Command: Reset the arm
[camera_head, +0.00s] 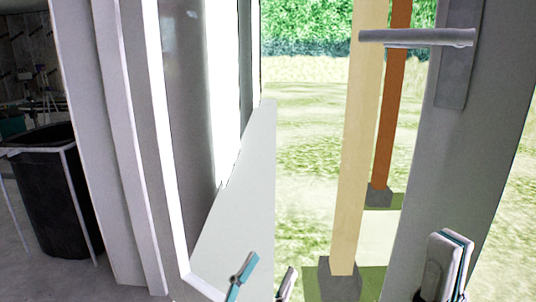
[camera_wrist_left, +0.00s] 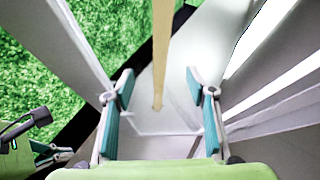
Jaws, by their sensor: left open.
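My left gripper (camera_head: 264,277) is at the bottom middle of the head view, in front of the doorway. In the left wrist view its two teal-padded fingers (camera_wrist_left: 159,90) stand wide apart with nothing between them. My right gripper (camera_head: 445,266) is at the lower right of the head view, in front of the grey door (camera_head: 462,160). Its fingers are seen nearly edge-on, so I cannot tell whether they are open. No object shows in either gripper.
The door stands open at the right, with a lever handle (camera_head: 418,38). A white frame (camera_head: 128,130) bounds the left of the opening. Outside are a pale wooden post (camera_head: 356,140), a red-brown post (camera_head: 391,110) and grass. A black bin (camera_head: 58,200) stands at far left.

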